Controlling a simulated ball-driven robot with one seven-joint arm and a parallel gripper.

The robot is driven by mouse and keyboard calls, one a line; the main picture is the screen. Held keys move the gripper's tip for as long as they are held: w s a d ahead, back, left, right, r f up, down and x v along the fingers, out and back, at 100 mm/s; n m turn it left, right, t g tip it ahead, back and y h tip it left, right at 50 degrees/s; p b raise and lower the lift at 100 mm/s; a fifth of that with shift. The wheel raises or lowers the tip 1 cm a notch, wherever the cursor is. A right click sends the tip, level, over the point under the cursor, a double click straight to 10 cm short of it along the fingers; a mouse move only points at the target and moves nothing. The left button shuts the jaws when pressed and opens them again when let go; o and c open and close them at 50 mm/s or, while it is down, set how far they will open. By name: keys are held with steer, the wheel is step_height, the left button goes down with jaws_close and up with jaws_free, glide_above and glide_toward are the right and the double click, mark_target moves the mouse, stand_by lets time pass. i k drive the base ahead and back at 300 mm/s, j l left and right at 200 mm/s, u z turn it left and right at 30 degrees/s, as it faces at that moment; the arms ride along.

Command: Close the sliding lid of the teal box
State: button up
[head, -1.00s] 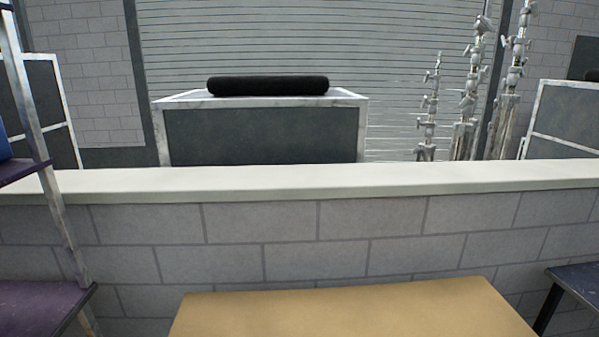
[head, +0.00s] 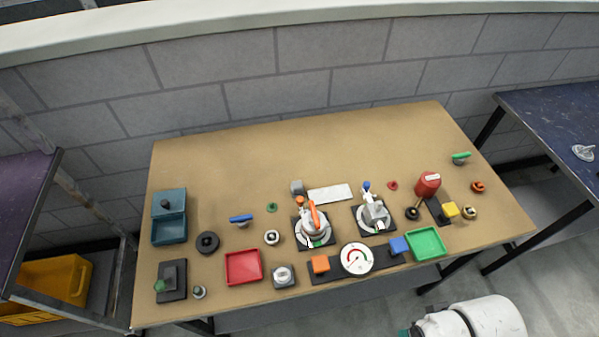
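The teal box (head: 169,229) stands near the left end of the tan table. Its sliding lid (head: 168,196), with a small dark knob, covers the far part of the box. The near part is uncovered and shows a teal inside that looks empty. My gripper is not in view, so its state and its place relative to the box do not show.
A black round knob (head: 207,242) sits right of the box, and a dark block with a green part (head: 172,280) in front. A red tray (head: 243,267) and several fixtures line the table's near half. The table's far strip (head: 290,150) is clear.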

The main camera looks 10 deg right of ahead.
mark_target(171, 201)
steer(key=i+j, duration=0.15)
steer(key=j, duration=0.25)
steer(key=i+j, duration=0.2)
steer(key=j, duration=0.15)
steer(key=i+j+u, duration=0.1)
steer(key=j, duration=0.3)
steer(key=i+j, duration=0.2)
steer(key=j, duration=0.15)
